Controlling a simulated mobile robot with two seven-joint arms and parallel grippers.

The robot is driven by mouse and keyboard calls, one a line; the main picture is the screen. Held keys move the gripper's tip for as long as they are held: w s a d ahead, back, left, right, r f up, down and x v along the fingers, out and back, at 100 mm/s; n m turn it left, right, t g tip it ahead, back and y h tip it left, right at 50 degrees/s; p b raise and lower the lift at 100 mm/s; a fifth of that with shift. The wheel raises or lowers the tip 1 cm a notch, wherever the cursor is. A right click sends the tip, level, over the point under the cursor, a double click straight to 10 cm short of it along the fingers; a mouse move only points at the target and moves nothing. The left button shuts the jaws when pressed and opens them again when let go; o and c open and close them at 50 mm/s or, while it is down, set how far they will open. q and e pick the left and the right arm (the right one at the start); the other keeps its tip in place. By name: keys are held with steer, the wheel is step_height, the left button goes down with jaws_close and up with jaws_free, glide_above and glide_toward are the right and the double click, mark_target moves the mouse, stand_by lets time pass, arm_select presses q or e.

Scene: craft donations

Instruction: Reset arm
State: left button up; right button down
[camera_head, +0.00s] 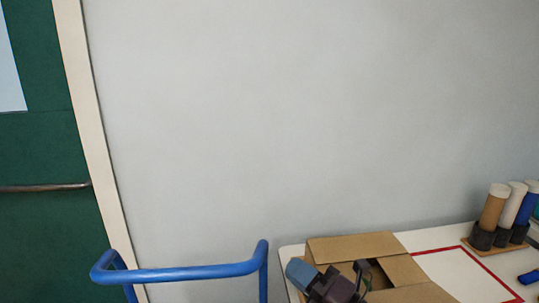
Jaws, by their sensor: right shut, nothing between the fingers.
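My right gripper (361,276) shows at the bottom of the head view, dark grey with a blue-grey part of my arm beside it. It is in front of or over an open cardboard box (352,246); I cannot tell whether its fingertips reach inside. It is shut, and nothing shows held in it. The box's flaps are spread, and the gripper hides part of the opening. My left gripper is not in view.
The box stands on a white table (415,240) with a red tape outline (480,262). Several capped tubes (493,208) stand in dark holders at the right. A blue item (528,277) lies near the right edge. A blue rail (190,273) stands left of the table, near a green door (45,150).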

steer(key=s+d+f+m+h, duration=0.3)
steer(key=d+f+m+h, duration=0.4)
steer(key=m, duration=0.4)
steer(key=s+d+f+m+h, duration=0.3)
steer(key=d+f+m+h, duration=0.2)
steer(key=d+m+h, duration=0.5)
steer(key=s+d+f+m+g, duration=0.3)
steer(key=s+f+m+g, duration=0.2)
steer(key=s, duration=0.5)
steer(key=s+d+f+m+g, duration=0.3)
steer(key=s+f+m+g, duration=0.2)
steer(key=s, duration=0.5)
steer(key=w+f+n+t, duration=0.1)
steer(key=w+f+t, duration=0.6)
steer(key=f, duration=0.3)
steer(key=shift+a+f+t+y, duration=0.15)
steer(key=shift+a+t+y, duration=0.1)
steer(key=shift+t+y, duration=0.15)
steer(key=shift+w, duration=0.15)
